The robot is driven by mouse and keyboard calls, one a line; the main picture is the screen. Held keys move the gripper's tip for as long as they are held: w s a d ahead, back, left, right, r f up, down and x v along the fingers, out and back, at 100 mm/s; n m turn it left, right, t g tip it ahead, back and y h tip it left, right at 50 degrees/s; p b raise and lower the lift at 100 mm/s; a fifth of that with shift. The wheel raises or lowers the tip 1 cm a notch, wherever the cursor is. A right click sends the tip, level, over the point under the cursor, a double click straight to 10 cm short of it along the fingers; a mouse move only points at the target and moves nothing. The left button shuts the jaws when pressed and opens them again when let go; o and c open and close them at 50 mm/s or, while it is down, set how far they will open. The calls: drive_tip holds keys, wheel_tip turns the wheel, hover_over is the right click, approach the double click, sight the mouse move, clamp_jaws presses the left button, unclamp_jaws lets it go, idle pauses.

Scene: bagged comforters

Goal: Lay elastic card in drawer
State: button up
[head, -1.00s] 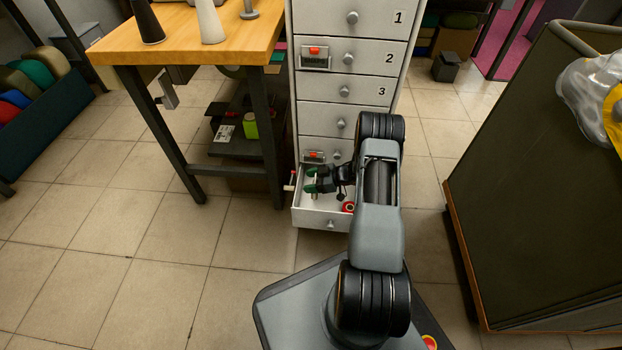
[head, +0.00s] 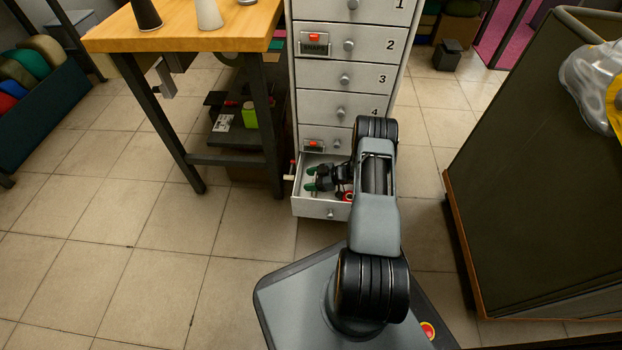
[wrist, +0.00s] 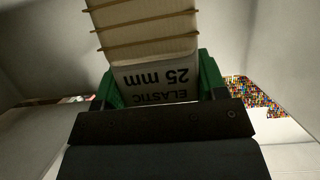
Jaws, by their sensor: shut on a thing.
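The elastic card (wrist: 153,75) is white, printed "ELASTIC 25 mm", with tan bands wrapped across it. It fills the space between the green fingers of my gripper (wrist: 155,82) in the wrist view. My gripper (head: 312,178) is shut on the card and is down inside the open bottom drawer (head: 322,208) in the head view. The drawer's pale walls (wrist: 285,50) rise around the gripper in the wrist view. Whether the card touches the drawer floor cannot be told.
A red round item (head: 348,196) lies in the drawer near my gripper. A multicoloured patch (wrist: 252,97) shows at the right in the wrist view. A wooden-topped table (head: 185,30) stands left of the drawer cabinet (head: 342,77). A large dark box (head: 540,170) stands at the right.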

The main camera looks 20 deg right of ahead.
drive_tip(key=shift+f, duration=0.1)
idle(0.3)
drive_tip(key=o, duration=1.1)
drive_tip(key=shift+s+d+r+p, duration=0.4)
drive_tip(key=shift+d+r+p, duration=0.05)
drive_tip(key=shift+d+r, duration=0.2)
drive_tip(key=shift+s+d+r+p, duration=0.4)
drive_tip(key=shift+d+r, duration=0.2)
drive_tip(key=shift+r, duration=0.05)
drive_tip(key=shift+s+d+r+p, duration=0.4)
drive_tip(key=shift+d+r+p, duration=0.05)
drive_tip(key=shift+d+r, duration=0.2)
drive_tip(key=shift+r, duration=0.15)
